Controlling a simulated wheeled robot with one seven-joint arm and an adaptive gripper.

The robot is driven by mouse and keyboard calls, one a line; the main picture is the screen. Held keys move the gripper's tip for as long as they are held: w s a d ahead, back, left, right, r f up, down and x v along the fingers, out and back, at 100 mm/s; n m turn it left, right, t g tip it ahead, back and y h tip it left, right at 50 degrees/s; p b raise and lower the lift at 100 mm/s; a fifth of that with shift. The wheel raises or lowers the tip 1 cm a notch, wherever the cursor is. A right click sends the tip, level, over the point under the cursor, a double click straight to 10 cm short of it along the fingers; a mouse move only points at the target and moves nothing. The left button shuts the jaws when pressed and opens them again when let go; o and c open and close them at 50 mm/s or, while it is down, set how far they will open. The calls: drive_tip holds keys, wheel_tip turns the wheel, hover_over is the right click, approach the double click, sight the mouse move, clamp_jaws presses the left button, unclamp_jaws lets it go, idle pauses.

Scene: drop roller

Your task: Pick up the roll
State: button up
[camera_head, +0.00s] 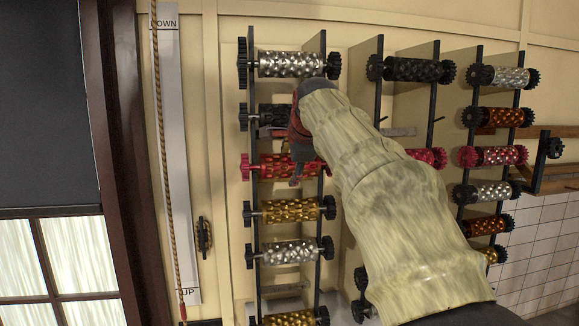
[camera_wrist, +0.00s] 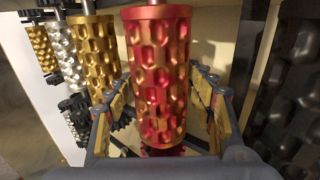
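The task does not say which roll. A shiny red dimpled roll (camera_head: 270,167) hangs in the left rack column in the head view, partly covered by my gripper and arm. In the wrist view the red roll (camera_wrist: 157,78) stands large in the middle. My gripper (camera_wrist: 160,110) is open, with one finger on each side of the roll's lower part in that view. Gaps show beside the roll, and I cannot tell whether either finger touches it. In the head view my gripper (camera_head: 296,172) is at the roll's front, its tips partly hidden.
A silver roll (camera_head: 290,64) and a black roll (camera_head: 272,115) hang above, a gold roll (camera_head: 290,210) and a silver roll (camera_head: 287,252) below. More rolls hang in columns to the right, including a black roll (camera_head: 415,70). In the wrist view a black roll (camera_wrist: 290,90) is close on the right.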

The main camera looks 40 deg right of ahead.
clamp_jaws()
idle(0.5)
drive_tip(key=shift+f, duration=0.1)
drive_tip(key=shift+r, duration=0.25)
